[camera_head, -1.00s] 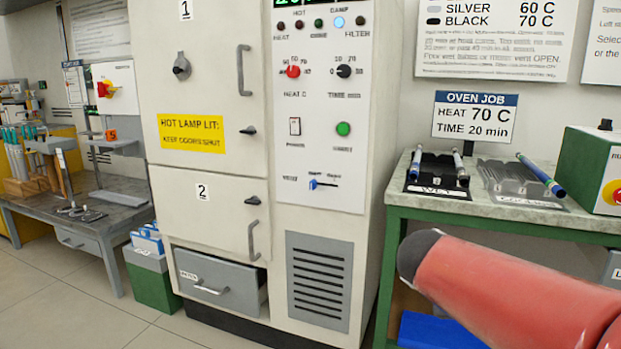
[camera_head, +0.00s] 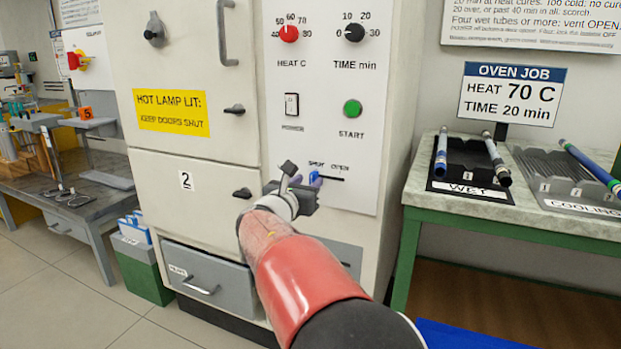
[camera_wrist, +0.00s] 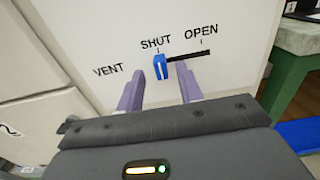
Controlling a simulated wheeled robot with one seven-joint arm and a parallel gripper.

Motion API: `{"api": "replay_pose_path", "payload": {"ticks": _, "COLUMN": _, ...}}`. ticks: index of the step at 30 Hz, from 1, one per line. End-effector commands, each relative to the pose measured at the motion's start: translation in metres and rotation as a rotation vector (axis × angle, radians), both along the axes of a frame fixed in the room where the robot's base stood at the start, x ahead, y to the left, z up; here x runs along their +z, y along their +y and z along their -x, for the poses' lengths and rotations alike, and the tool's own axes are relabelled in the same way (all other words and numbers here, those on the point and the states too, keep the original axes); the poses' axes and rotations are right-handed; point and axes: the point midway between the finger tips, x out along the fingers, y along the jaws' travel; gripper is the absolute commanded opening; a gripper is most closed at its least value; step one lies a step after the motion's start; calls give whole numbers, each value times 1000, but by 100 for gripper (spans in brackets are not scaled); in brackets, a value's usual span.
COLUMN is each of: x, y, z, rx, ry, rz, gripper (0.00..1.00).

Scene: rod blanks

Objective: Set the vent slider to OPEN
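The vent slider (camera_wrist: 160,67) is a small blue knob with a white line, at the left end of a black slot below the SHUT mark in the wrist view. The OPEN mark (camera_wrist: 201,31) is above the slot's right end. My gripper (camera_wrist: 159,92) is open, its two purple-grey fingers apart, with the knob ahead of and between their tips. I cannot tell whether a finger touches it. In the head view my gripper (camera_head: 300,180) is at the oven panel (camera_head: 345,140) and partly hides the slider.
The panel also has a red HEAT knob (camera_head: 289,33), a black TIME knob (camera_head: 354,32), a POWER switch (camera_head: 291,104) and a green START button (camera_head: 352,108). A green-framed bench (camera_head: 420,205) with a WET rack (camera_head: 470,192) stands to the right.

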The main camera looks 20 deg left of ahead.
Motion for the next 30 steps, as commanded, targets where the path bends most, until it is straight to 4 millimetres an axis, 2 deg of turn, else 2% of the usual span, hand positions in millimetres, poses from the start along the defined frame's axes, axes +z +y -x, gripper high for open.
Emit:
{"api": "replay_pose_path", "payload": {"ticks": 1, "x": 1, "y": -1, "z": -8, "rx": -2, "ry": 0, "rz": 0, "gripper": 36}}
{"api": "replay_pose_path", "payload": {"ticks": 6, "x": 0, "y": -2, "z": -22, "rx": -1, "ry": 1, "rz": -2, "gripper": 36}}
{"api": "replay_pose_path", "payload": {"ticks": 15, "x": 0, "y": -2, "z": -24, "rx": 0, "ry": 2, "rz": -3, "gripper": 36}}
{"api": "replay_pose_path", "payload": {"ticks": 23, "x": 0, "y": -2, "z": -24, "rx": -1, "ry": 2, "rz": -3, "gripper": 2}}
{"api": "replay_pose_path", "payload": {"ticks": 24, "x": 0, "y": -2, "z": -24, "rx": -1, "ry": 2, "rz": -3, "gripper": 0}}
{"api": "replay_pose_path", "payload": {"ticks": 30, "x": 0, "y": -2, "z": -24, "rx": 0, "ry": 2, "rz": -3, "gripper": 0}}
